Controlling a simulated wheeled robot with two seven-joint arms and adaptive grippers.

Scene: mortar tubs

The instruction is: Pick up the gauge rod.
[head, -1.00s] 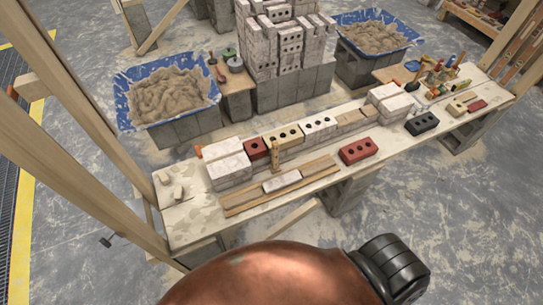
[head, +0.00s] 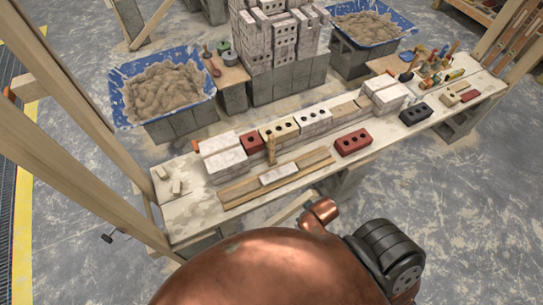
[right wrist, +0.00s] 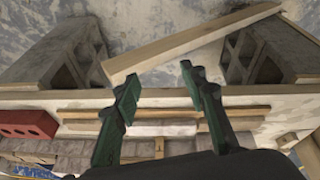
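A short upright wooden stick (head: 271,150), which may be the gauge rod, stands at the front of the low brick row in the head view. It also shows in the right wrist view (right wrist: 159,148), beyond my fingers. I see no marks on it, so I cannot be sure. Two long flat wooden strips (head: 237,194) lie on the bench beside a pale brick (head: 278,174). My right gripper (right wrist: 160,82) is open, with nothing between its fingers, on the near side of the bench and apart from the stick. My left gripper is not in view.
The bench (head: 187,213) carries a red brick (head: 353,142), a dark brick (head: 415,114) and small tools at its far right. A slanted timber (right wrist: 190,43) and concrete blocks (right wrist: 55,55) are below the bench. Timber posts stand at the left.

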